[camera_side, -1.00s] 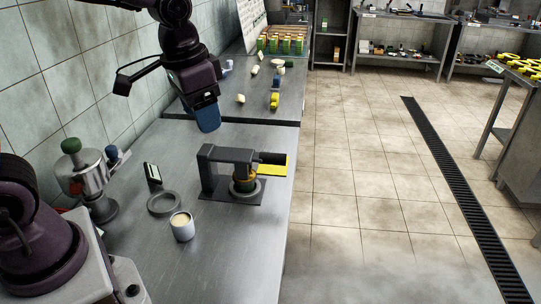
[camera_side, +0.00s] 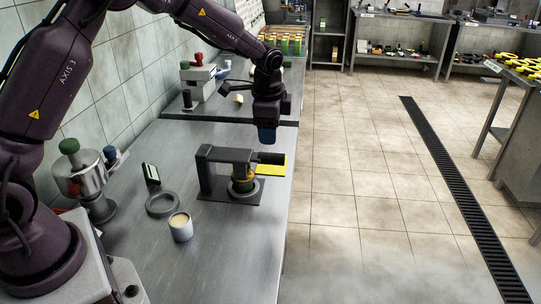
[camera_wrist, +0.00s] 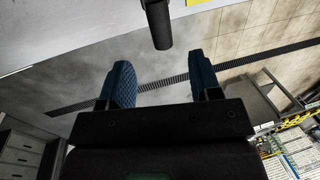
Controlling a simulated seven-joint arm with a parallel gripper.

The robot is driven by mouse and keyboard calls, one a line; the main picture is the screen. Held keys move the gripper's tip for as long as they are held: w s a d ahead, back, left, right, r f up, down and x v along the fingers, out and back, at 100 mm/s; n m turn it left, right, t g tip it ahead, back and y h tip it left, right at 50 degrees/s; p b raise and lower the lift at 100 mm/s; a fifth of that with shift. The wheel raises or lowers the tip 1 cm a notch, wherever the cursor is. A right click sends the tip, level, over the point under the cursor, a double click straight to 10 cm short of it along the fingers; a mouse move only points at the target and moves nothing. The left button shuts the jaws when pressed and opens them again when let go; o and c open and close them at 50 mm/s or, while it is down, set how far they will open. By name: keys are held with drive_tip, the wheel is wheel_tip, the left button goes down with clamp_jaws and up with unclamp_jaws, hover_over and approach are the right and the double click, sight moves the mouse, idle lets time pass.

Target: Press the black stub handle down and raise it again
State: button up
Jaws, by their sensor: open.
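The black stub handle (camera_side: 271,158) sticks out to the right from the dark press frame (camera_side: 207,172) on the steel bench.
The bench's right edge drops to the tiled floor (camera_side: 370,220).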

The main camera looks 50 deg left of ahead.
sight(271, 154)
drive_tip(key=f, duration=0.3)
drive_tip(key=w+a+f, duration=0.1)
drive_tip(key=f, duration=0.5)
drive_tip(key=shift+w+a+f, duration=0.15)
clamp_jaws()
drive_tip(key=shift+a+r+t+h, duration=0.15)
drive_tip(key=shift+r+t+h, duration=0.25)
drive_tip(key=shift+r, duration=0.6)
drive_tip(key=s+r+t+h, duration=0.1)
drive_tip(key=r, duration=0.1)
drive_tip(key=a+r+t+h, duration=0.1)
drive_tip(key=r, duration=0.1)
drive_tip(key=s+a+r+t+h, duration=0.1)
drive_tip(key=r+t, duration=0.1)
drive_tip(key=r, duration=0.1)
drive_tip(key=shift+s+a+n+h, duration=0.2)
drive_tip(key=shift+s+n+h, duration=0.1)
drive_tip(key=shift+n+h, duration=0.1)
drive_tip(key=shift+s+a+r+t+h, duration=0.3)
drive_tip(key=shift+s+r+t+h, duration=0.1)
drive_tip(key=shift+r, duration=0.15)
drive_tip(key=shift+s+a+r+t+h, duration=0.3)
drive_tip(key=shift+r+t, duration=0.1)
drive_tip(key=shift+r, duration=0.1)
